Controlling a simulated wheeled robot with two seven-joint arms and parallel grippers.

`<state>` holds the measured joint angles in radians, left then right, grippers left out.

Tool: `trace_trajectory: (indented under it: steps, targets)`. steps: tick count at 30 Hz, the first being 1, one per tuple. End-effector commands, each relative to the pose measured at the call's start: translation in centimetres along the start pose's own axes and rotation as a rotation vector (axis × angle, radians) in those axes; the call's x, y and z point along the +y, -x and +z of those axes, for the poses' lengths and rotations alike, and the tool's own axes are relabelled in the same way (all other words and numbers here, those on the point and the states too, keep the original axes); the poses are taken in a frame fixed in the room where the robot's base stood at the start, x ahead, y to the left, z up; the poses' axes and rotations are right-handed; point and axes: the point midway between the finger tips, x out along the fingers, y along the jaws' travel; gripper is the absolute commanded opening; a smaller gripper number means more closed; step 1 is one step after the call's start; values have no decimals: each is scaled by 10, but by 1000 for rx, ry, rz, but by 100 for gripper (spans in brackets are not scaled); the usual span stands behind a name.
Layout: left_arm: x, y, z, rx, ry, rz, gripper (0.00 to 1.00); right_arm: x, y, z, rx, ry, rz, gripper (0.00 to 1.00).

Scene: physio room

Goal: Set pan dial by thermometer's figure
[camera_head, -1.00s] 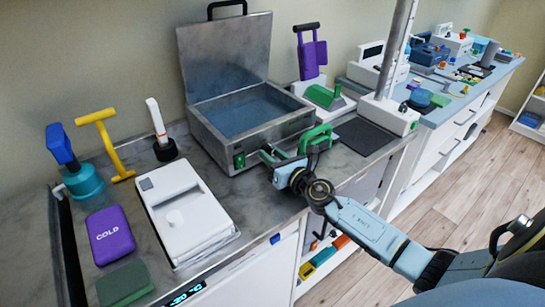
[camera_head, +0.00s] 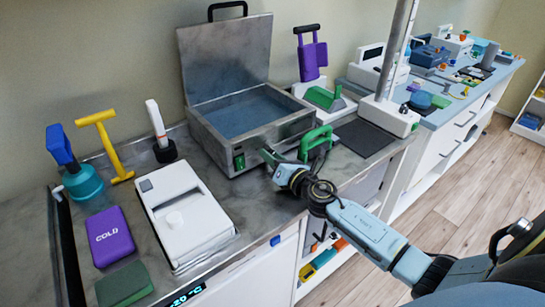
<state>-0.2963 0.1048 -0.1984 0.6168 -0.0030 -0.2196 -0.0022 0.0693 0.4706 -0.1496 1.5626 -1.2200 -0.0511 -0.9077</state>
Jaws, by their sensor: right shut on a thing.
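The pan (camera_head: 213,142) is a grey metal box with its lid raised and liquid inside, at the back middle of the counter. A small green part (camera_head: 239,161) shows on its front face. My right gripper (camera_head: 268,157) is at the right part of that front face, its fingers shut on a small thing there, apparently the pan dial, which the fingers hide. A white upright stick in a black base (camera_head: 164,150) stands left of the pan; it may be the thermometer, but I can read no figure on it. My left gripper is out of view.
A green handle-shaped thing (camera_head: 316,141) stands close behind my right wrist. A white box (camera_head: 187,221), a purple COLD pack (camera_head: 110,236), a green block (camera_head: 124,284) and a yellow tool (camera_head: 108,148) are at the left. A dark mat (camera_head: 363,138) lies bare at right.

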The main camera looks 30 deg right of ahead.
Motion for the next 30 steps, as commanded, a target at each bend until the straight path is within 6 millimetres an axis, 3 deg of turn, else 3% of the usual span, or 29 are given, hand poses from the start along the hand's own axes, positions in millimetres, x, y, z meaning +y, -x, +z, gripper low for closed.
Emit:
trace_trajectory:
  steps: [4, 5, 10, 20, 25, 30]
  targets:
    - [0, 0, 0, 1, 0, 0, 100, 0, 0, 0, 0, -4, -1, 7]
    - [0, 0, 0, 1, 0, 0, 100, 0, 0, 0, 0, -4, -1, 31]
    - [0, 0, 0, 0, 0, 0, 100, 0, 0, 0, 0, -3, -1, 51]
    - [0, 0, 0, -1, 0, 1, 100, 0, 3, -1, 1, -1, -1, 51]
    - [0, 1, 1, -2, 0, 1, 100, -1, 23, -1, 1, -1, -2, 51]
    - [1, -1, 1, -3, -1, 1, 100, -1, 55, -2, 3, -1, -2, 51]
